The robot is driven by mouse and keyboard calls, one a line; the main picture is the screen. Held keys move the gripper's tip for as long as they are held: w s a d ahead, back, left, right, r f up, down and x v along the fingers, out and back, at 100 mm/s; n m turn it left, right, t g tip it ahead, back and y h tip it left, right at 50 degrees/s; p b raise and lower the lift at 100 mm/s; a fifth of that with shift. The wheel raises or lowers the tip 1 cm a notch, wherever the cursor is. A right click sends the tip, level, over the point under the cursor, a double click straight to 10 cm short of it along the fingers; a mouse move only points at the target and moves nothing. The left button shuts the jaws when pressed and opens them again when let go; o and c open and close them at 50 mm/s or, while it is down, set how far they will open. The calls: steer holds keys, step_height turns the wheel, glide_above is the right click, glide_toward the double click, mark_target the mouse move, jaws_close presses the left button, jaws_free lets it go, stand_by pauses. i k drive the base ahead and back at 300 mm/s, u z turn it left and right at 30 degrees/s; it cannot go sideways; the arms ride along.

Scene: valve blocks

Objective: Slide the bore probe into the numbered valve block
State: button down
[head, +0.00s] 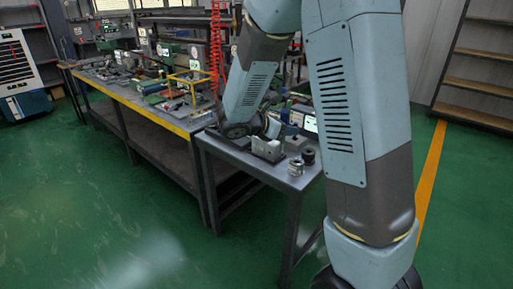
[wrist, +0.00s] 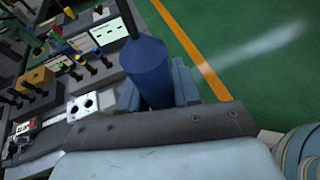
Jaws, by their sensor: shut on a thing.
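My gripper (wrist: 157,88) is shut on the bore probe (wrist: 150,68), a blue cylinder with a thin dark shaft that runs out of the top of the wrist view. A silver block with dark round holes (wrist: 83,106) lies to the left of the probe, apart from it in the picture. A yellow block (wrist: 36,78) stands farther left; I cannot read a number on either block. In the head view my arm reaches down to the near table, and my gripper and the probe are too small and covered to make out clearly. The probe's tip is out of view.
The grey near table (head: 230,150) carries a light block in a dark holder (head: 268,148) and small round parts (head: 296,166) close to its right edge. A long cluttered workbench (head: 150,108) with a yellow edge adjoins it. Green floor (head: 110,210) is clear in front.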

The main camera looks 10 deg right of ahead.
mark_target(259, 147)
steer(key=z, duration=0.05)
steer(key=i, duration=0.85)
steer(key=u, duration=0.2)
steer(key=k, duration=0.9)
steer(key=z, duration=0.15)
steer(key=i, duration=0.9)
steer(key=u, duration=0.1)
